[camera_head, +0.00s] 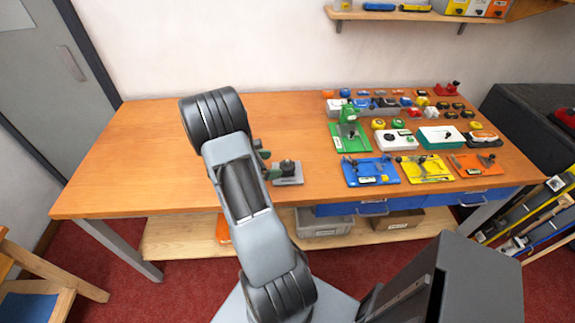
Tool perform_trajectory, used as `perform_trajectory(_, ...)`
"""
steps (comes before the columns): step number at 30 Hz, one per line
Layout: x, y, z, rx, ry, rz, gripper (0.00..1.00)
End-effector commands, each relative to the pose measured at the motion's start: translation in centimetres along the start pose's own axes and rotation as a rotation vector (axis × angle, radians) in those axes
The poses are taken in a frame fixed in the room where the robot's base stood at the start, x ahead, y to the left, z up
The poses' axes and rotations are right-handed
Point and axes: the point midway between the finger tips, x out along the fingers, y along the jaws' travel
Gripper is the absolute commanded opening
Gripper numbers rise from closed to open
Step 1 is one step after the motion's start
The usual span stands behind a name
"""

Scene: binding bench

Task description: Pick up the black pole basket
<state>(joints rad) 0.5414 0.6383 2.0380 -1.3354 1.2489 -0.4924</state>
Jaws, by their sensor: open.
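I cannot make out with certainty a black pole basket in this view. Long yellow, blue, grey and wooden pieces (532,218) stand slanted at the right edge, beside the bench; any basket around them is unclear. My arm rises from the bottom middle and covers part of the bench front. What looks like my gripper (267,164), with greenish fingers, shows just right of the arm, over the bench. It is open, and much of it is hidden behind the arm. It is far left of the slanted pieces.
The orange wooden bench (140,150) is clear on its left. A small grey-based device (289,174) stands by my gripper. Coloured trays and tools, including a green press (348,130), crowd the right. A black cabinet (520,105) stands beyond. A wooden chair (45,270) is lower left.

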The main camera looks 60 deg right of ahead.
Motion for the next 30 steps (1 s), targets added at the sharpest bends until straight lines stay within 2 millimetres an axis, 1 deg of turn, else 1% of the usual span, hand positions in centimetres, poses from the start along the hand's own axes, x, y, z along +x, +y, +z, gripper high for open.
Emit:
perform_trajectory(7, 1.4, -0.1, 0.0, -0.001, 0.0, -0.003, 0.91)
perform_trajectory(15, 4.9, -0.1, -0.3, 0.0, 0.001, -0.002, 0.91)
perform_trajectory(18, 5.7, -0.1, -0.4, 0.0, 0.001, -0.001, 0.91)
perform_trajectory(27, 6.0, -0.1, -0.5, 0.001, 0.001, 0.001, 0.91)
perform_trajectory(30, 6.0, -0.1, -0.5, 0.0, 0.001, 0.001, 0.82)
